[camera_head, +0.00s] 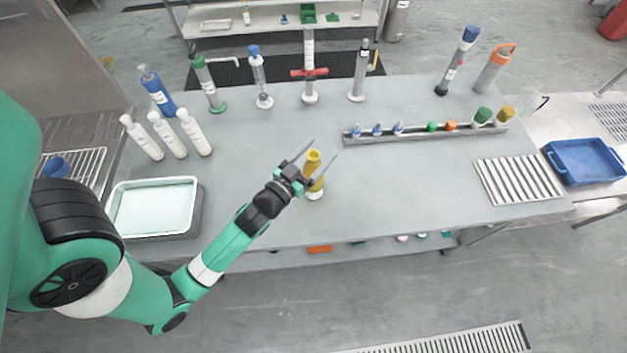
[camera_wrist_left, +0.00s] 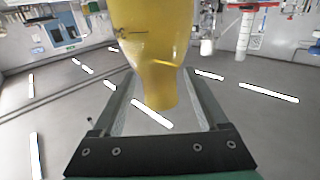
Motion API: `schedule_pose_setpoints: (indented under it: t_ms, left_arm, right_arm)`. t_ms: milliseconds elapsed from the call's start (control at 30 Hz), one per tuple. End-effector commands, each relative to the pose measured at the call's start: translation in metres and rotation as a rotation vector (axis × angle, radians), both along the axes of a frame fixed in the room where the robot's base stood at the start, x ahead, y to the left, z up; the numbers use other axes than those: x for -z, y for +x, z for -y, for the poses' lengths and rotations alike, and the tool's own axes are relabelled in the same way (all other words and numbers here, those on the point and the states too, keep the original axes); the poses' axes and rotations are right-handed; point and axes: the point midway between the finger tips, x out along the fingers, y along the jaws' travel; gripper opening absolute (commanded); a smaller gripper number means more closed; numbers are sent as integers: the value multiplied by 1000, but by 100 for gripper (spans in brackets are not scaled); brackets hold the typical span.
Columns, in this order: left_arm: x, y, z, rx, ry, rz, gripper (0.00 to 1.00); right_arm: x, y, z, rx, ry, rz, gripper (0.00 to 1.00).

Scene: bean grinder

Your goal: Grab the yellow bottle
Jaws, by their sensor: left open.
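The yellow bottle (camera_head: 313,163) stands upright near the front middle of the grey table in the head view, with a white base at the bottom. My left gripper (camera_head: 318,150) is open, with one finger on each side of the bottle's upper part. In the left wrist view the bottle (camera_wrist_left: 155,55) fills the upper middle, between the two open fingers (camera_wrist_left: 158,95). A gap shows between the bottle's narrow end and each finger there. Whether either finger touches the wider part is unclear. My right gripper is not in view.
A rack (camera_head: 425,132) of small bottles lies to the right. White bottles (camera_head: 168,135) and a white tray (camera_head: 153,207) are on the left. The table's middle (camera_head: 270,135) is clear.

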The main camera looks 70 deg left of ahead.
Motion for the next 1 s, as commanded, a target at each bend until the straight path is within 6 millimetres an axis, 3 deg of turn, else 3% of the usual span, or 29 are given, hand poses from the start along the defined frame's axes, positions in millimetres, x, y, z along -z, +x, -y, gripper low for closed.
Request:
schedule_pose_setpoints:
  t_ms: [100, 333, 767, 1000]
  left_arm:
    - [-1, 12, -8, -1, -1, -1, 76]
    - [0, 13, -9, -1, -1, -1, 76]
    - [0, 13, -9, -1, -1, -1, 0]
    - [0, 13, -9, -1, -1, -1, 0]
  right_arm:
    - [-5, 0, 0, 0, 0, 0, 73]
    - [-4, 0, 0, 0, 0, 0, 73]
    - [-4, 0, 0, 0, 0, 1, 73]
    - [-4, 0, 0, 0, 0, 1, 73]
